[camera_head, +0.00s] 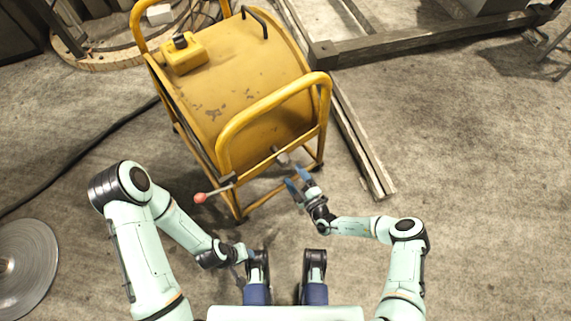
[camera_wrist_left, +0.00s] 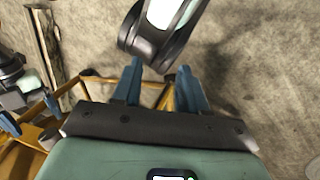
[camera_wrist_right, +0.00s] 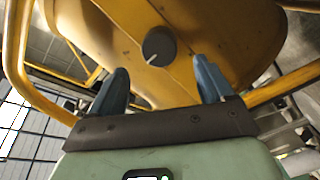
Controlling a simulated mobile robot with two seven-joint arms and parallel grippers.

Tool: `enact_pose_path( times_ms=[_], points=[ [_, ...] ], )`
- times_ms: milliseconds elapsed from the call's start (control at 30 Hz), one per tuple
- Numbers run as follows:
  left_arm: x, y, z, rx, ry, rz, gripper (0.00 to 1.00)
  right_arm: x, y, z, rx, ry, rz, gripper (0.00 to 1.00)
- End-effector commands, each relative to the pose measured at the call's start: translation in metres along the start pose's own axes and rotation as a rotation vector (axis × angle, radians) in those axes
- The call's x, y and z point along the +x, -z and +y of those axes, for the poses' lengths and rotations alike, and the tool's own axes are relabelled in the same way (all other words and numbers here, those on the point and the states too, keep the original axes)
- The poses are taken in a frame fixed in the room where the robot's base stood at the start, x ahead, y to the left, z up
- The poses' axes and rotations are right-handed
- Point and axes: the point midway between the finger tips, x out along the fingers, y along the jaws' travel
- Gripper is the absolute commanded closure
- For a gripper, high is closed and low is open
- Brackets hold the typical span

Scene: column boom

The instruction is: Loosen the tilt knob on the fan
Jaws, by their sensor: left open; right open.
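The yellow drum fan (camera_head: 225,100) stands in its tube frame ahead of me. The tilt knob (camera_wrist_right: 158,46), a dark round knob with a pale line, sits on the fan's side. It also shows small in the head view (camera_head: 281,156). My right gripper (camera_head: 298,181) is open and empty, pointing at the knob from a short distance. In the right wrist view its blue fingers (camera_wrist_right: 160,80) stand apart to the left and right below the knob. My left gripper (camera_wrist_left: 158,84) is open and empty, low near my body, away from the fan.
A lever with a red ball (camera_head: 200,198) sticks out at the fan frame's lower left. A yellow box (camera_head: 184,54) sits on the drum. A dark cable (camera_head: 80,155) and a grey disc (camera_head: 25,270) lie at left. Long beams (camera_head: 350,140) lie at right.

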Motion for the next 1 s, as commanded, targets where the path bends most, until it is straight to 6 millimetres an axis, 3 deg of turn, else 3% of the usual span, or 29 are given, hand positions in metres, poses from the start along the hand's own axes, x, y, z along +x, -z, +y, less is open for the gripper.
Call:
enact_pose_path(
  times_ms=[100,300,733,767,900,933,1000],
  points=[
    [0.007,0.009,-0.003,-0.003,0.002,0.024,0.57,0.025,0.000,-0.002,-0.002,0.001,0.003,0.19],
    [0.014,0.021,-0.006,-0.006,0.004,0.057,0.57,0.054,0.000,-0.002,-0.001,0.001,0.001,0.19],
    [0.016,0.026,-0.007,-0.006,0.004,0.073,0.57,0.065,0.000,0.000,0.000,0.002,0.000,0.19],
    [0.016,0.026,-0.007,-0.007,0.004,0.072,0.57,0.065,0.000,0.000,0.000,0.001,0.000,0.22],
    [0.016,0.026,-0.006,-0.006,0.004,0.072,0.57,0.065,0.000,-0.001,0.000,0.002,0.000,0.68],
    [0.016,0.026,-0.006,-0.006,0.004,0.072,0.57,0.065,0.000,-0.001,0.000,0.002,0.000,0.73],
    [0.016,0.026,-0.006,-0.006,0.004,0.072,0.57,0.065,0.000,-0.001,0.000,0.002,0.000,0.73]
  ],
)
